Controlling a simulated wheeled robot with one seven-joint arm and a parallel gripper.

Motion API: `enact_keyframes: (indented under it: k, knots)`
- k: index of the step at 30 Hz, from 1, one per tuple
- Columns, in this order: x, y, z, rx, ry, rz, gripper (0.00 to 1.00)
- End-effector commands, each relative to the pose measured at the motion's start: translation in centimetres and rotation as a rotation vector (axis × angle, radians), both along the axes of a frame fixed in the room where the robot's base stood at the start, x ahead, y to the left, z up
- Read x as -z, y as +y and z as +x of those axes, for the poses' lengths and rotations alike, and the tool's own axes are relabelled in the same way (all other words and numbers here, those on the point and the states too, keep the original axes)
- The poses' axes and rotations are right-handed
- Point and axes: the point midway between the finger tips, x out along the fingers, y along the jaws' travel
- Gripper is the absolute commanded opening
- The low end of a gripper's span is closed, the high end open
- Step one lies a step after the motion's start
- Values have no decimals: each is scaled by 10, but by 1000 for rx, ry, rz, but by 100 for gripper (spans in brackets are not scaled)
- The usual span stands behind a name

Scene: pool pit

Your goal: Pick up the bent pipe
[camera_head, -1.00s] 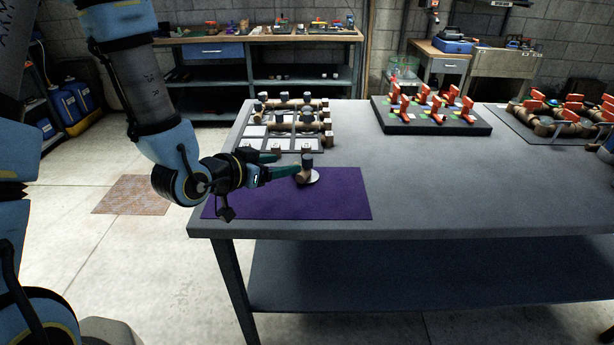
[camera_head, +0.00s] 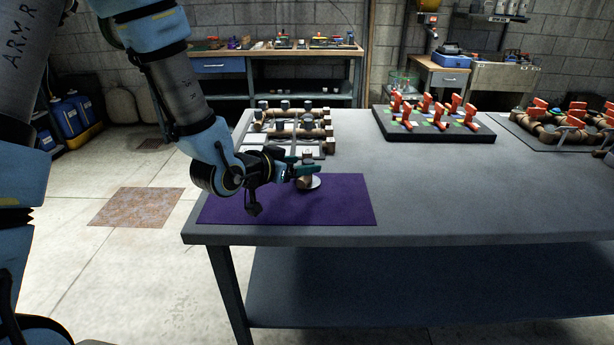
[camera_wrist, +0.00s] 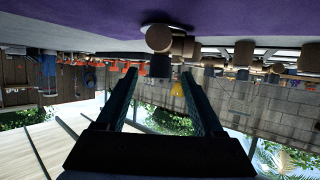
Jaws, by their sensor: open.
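The bent pipe (camera_head: 305,184) is a brown elbow on a pale round base on the purple mat (camera_head: 345,200). My gripper (camera_head: 302,168) is open, its green fingers level with the upper part of the pipe and partly hiding it. In the wrist view, which is upside down, the bent pipe (camera_wrist: 159,38) lies straight ahead with its dark end between the lines of the two fingertips (camera_wrist: 159,76). Nothing is held. I cannot tell whether a finger touches the pipe.
A rack of brown pipes with dark caps (camera_head: 290,130) stands close behind the mat. A black board with red upright pieces (camera_head: 435,125) and a mat with brown pipes and red handles (camera_head: 565,130) are farther right. The grey tabletop (camera_head: 450,195) between is clear.

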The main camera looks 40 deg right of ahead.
Motion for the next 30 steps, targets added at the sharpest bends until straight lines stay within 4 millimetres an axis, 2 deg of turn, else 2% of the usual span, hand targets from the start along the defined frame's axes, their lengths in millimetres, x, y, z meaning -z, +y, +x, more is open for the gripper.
enact_keyframes:
  k: [6,15,30]
  knots:
    - [9,-26,5,1,0,1,69]
    - [12,-30,7,0,-1,0,69]
    - [12,-30,7,0,-1,0,14]
